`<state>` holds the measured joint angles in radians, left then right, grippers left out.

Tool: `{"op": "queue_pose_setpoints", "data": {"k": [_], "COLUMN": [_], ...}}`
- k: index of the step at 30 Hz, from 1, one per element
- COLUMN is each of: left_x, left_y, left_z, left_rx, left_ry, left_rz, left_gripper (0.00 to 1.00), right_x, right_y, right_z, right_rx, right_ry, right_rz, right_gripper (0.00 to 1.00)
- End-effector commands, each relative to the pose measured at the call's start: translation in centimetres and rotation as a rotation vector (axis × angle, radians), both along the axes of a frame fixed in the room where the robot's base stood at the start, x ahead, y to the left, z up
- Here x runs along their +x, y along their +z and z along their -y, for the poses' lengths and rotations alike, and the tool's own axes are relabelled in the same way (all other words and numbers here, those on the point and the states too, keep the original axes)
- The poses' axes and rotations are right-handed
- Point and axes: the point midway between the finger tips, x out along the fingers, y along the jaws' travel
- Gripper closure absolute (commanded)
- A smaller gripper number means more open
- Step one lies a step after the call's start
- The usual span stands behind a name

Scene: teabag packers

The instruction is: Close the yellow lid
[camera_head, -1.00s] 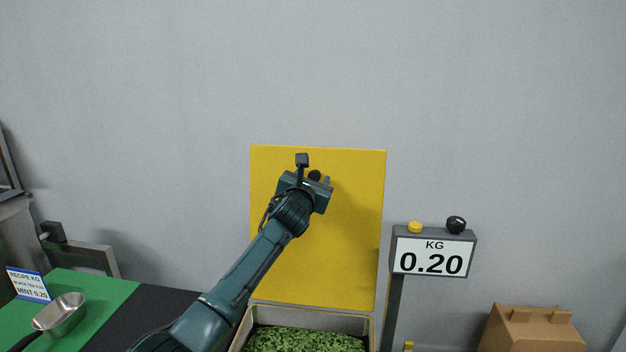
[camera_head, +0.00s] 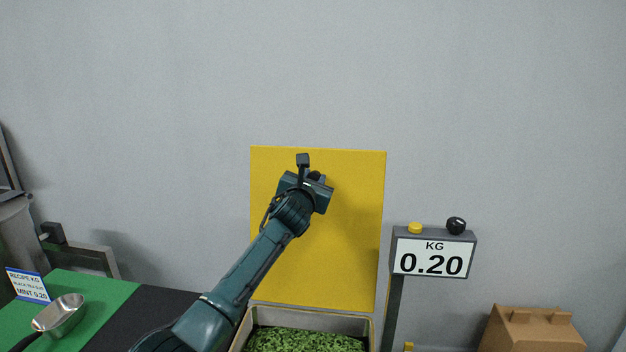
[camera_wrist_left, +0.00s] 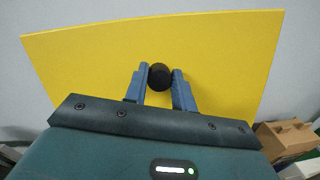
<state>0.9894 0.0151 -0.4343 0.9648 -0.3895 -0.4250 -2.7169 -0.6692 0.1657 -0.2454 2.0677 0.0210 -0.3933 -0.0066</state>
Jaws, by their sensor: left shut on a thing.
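The yellow lid (camera_head: 345,235) stands upright and open behind a bin (camera_head: 362,325) filled with green leaves. A round black knob (camera_head: 315,175) sits on the lid's upper middle. My left gripper (camera_head: 314,178) is in front of the lid at the knob. In the left wrist view, the lid (camera_wrist_left: 230,55) fills most of the picture. There the two blue fingers of my left gripper (camera_wrist_left: 160,80) are shut on the black knob (camera_wrist_left: 160,72), one on each side. My right gripper is not in view.
A scale display (camera_head: 432,260) reading 0.20 stands right of the bin, with a yellow and a black button on top. A cardboard box (camera_head: 530,330) is at the lower right. A metal scoop (camera_head: 60,314) lies on a green mat (camera_head: 105,292) at left.

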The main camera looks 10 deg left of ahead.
Motion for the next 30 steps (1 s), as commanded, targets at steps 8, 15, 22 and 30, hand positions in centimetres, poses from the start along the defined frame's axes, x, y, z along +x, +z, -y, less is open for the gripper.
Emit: {"op": "queue_pose_setpoints", "data": {"k": [8, 15, 22, 30], "left_x": [-0.1, -1.4, -4.8, -10.7], "left_y": [-0.1, -0.1, -0.2, -1.3], "left_z": [0.0, -0.1, -0.1, 0.0], "left_rx": [0.0, 0.004, 0.003, 0.001], "left_ry": [0.0, 0.001, -0.001, -0.002], "left_rz": [0.001, 0.035, 0.127, 0.289], "left_gripper": [1.0, 1.0, 1.0, 1.0], "right_x": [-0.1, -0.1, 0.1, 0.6], "right_y": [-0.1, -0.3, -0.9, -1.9], "right_z": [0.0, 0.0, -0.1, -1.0], "right_rx": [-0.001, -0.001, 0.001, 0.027], "right_ry": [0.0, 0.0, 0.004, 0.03], "right_rz": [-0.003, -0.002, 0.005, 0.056], "right_gripper": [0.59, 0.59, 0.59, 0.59]}}
